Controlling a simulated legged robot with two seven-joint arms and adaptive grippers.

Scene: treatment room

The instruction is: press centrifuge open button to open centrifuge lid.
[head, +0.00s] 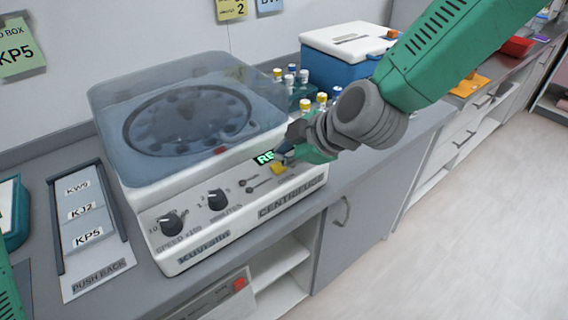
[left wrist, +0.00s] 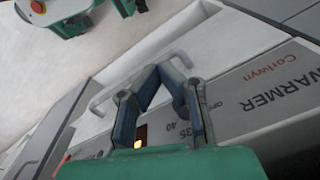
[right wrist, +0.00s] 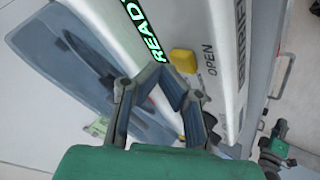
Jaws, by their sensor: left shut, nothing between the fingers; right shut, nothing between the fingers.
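The white centrifuge (head: 160,225) stands on the grey counter with its clear lid (head: 190,110) down over the rotor. Its front panel has two black knobs, a green-lit display (head: 265,157) and a yellow button (head: 278,168). In the right wrist view the yellow button (right wrist: 184,62) is beside the word OPEN, and the display (right wrist: 150,35) reads READY. My right gripper (head: 284,154) is shut and empty, its tips close to the button; in the right wrist view the tips (right wrist: 160,72) are just short of it, apart. My left gripper (left wrist: 160,68) is shut and empty near a warmer panel (left wrist: 270,85).
Tubes with yellow and white caps (head: 306,104) and a blue box with a white lid (head: 345,60) stand behind my right arm. Open floor is at the right.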

